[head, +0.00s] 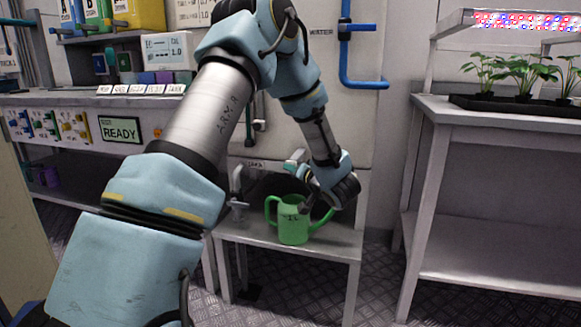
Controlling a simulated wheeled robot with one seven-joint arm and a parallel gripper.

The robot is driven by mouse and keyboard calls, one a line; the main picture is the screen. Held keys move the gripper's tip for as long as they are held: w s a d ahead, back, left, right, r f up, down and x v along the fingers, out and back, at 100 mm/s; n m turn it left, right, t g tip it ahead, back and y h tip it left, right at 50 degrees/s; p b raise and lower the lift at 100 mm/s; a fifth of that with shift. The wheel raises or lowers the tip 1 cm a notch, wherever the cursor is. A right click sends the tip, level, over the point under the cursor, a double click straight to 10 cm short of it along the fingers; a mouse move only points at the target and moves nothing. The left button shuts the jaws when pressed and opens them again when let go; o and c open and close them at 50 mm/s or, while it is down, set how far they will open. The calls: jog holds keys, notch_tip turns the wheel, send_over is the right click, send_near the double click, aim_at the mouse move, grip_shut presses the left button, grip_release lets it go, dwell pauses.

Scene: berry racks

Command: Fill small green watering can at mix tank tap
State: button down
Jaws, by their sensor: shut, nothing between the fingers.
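The small green watering can (291,228) stands upright on a low grey stand (330,243), with its handle to the left and its spout to the right. A grey tap (237,203) juts out just left of the can, below the large pale tank (345,120). The can is beside the tap, and I cannot tell whether its opening is under the outlet. My gripper (309,207) is at the can's upper right, close to the rim and spout. Its fingers are dark and small here, shut and empty. I cannot tell whether they touch the can.
A bench with a READY panel (121,130) and coloured valves stands at the left. A blue pipe (345,60) runs down the wall at the upper right of the tank. A plant rack (430,180) with a seedling tray stands at the right. Floor between stand and rack is clear.

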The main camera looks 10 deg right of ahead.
jog(key=shift+w+d+p, duration=0.25)
jog(key=shift+w+p, duration=0.05)
jog(key=shift+w, duration=0.15)
dwell(1.6)
jog(key=shift+s, duration=0.1)
dwell(3.9)
jog(key=shift+s+a+p, duration=0.3)
jog(key=shift+s+a, duration=0.15)
jog(key=shift+s, duration=0.3)
jog(key=shift+s+a+p, duration=0.2)
jog(key=shift+s+a, duration=0.2)
jog(key=shift+s, duration=0.35)
jog(key=shift+s+a+p, duration=0.15)
jog(key=shift+s+a, duration=0.3)
jog(key=shift+s, duration=0.25)
jog(key=shift+s+a+p, duration=0.2)
jog(key=shift+s+a, duration=0.2)
jog(key=shift+s, duration=0.35)
